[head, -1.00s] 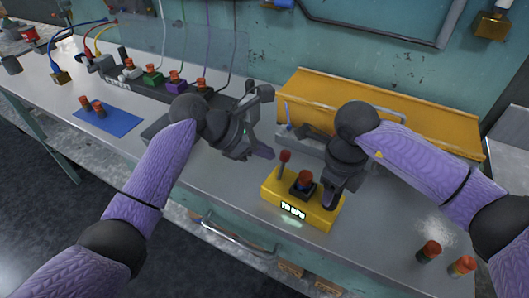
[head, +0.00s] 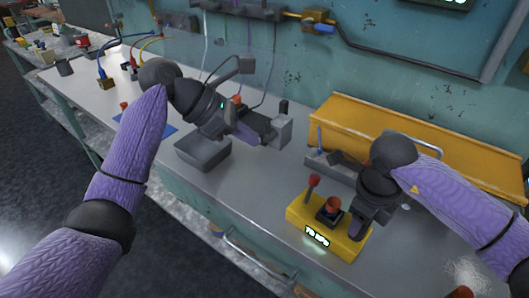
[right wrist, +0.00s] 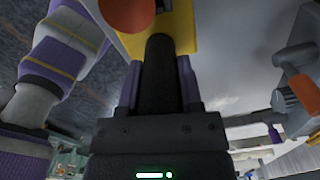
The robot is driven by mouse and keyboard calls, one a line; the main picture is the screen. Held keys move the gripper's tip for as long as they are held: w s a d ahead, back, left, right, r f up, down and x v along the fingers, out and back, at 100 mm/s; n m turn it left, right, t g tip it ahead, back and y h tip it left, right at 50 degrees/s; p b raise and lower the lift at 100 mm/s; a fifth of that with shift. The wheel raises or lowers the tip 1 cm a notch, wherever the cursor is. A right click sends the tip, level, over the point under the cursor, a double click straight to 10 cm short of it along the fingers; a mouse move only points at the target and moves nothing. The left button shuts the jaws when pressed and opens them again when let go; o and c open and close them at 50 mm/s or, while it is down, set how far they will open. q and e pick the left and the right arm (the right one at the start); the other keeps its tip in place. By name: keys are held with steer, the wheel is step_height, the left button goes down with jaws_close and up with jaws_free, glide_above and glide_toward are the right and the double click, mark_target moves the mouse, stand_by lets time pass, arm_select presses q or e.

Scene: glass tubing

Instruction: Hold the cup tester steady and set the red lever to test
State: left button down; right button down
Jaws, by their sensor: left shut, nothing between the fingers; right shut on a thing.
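The yellow cup tester (head: 300,214) stands on the grey bench in the head view, its lit front display too small to read surely. Its lever (head: 313,182) with a red knob rises at the left end, leaning slightly right. A red-topped cup (head: 331,206) sits in the dark socket in the middle. My right gripper (head: 357,229) is shut on the tester's right end. In the right wrist view a dark bar (right wrist: 160,75) runs from the yellow body between the fingers. My left gripper (head: 262,131) is shut and empty, above the bench, left of and behind the lever, apart from it.
A long yellow-orange bin (head: 420,135) stands at the back right, behind the tester. A grey tray (head: 203,158) lies below my left gripper. A blue mat (head: 160,130) lies partly hidden behind my left arm. The bench front between tray and tester is clear.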

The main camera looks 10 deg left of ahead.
arm_select(q)
steer(key=shift+a+r, duration=0.2)
steer(key=shift+r, duration=0.15)
arm_select(e)
steer(key=shift+c, duration=0.9)
jaws_free()
